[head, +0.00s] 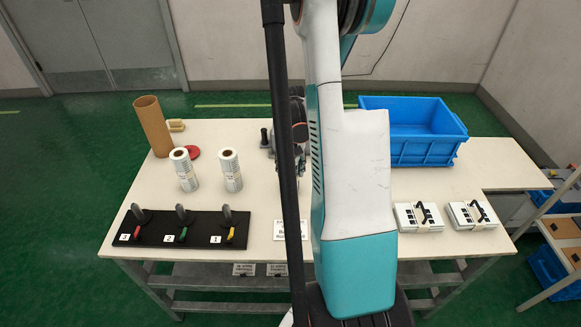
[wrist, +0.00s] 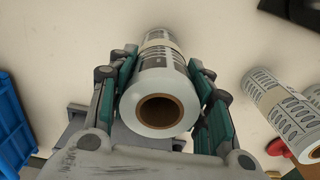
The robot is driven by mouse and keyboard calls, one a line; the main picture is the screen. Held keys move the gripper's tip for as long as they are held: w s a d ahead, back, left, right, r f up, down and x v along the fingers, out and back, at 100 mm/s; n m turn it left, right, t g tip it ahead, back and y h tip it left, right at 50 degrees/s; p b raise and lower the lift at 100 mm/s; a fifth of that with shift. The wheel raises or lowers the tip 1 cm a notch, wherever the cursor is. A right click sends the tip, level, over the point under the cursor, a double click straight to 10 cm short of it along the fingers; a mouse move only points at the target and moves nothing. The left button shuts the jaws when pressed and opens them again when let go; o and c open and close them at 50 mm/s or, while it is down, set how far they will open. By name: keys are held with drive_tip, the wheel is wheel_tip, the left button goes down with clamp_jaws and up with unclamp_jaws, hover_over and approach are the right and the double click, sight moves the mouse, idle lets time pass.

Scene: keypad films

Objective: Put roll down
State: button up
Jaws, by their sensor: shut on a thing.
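My gripper (wrist: 163,68) is shut on a roll (wrist: 162,82) of white printed film with a brown core and a pale band. Its two green-padded fingers press on both sides of the roll, and its open end faces the wrist camera. The table top (wrist: 75,30) shows around it; I cannot tell whether the roll touches it. In the head view my arm hides the held roll and most of the gripper. Two similar rolls stand upright on the table, a left one (head: 184,170) and a right one (head: 230,171). Rolls also show at the right of the wrist view (wrist: 272,92).
A black board (head: 160,238) with numbered hooks and coloured tags lies at the front left. A brown tube (head: 152,126) and red ring (head: 194,152) are behind the rolls. A blue crate (head: 425,151) stands back right, two white clamped stacks (head: 418,216) front right.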

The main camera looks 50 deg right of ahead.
drive_tip(key=shift+f, duration=0.2)
drive_tip(key=o, duration=1.1)
drive_tip(key=shift+r, duration=0.15)
wheel_tip(320, 180, up, 12)
drive_tip(key=p, duration=0.4)
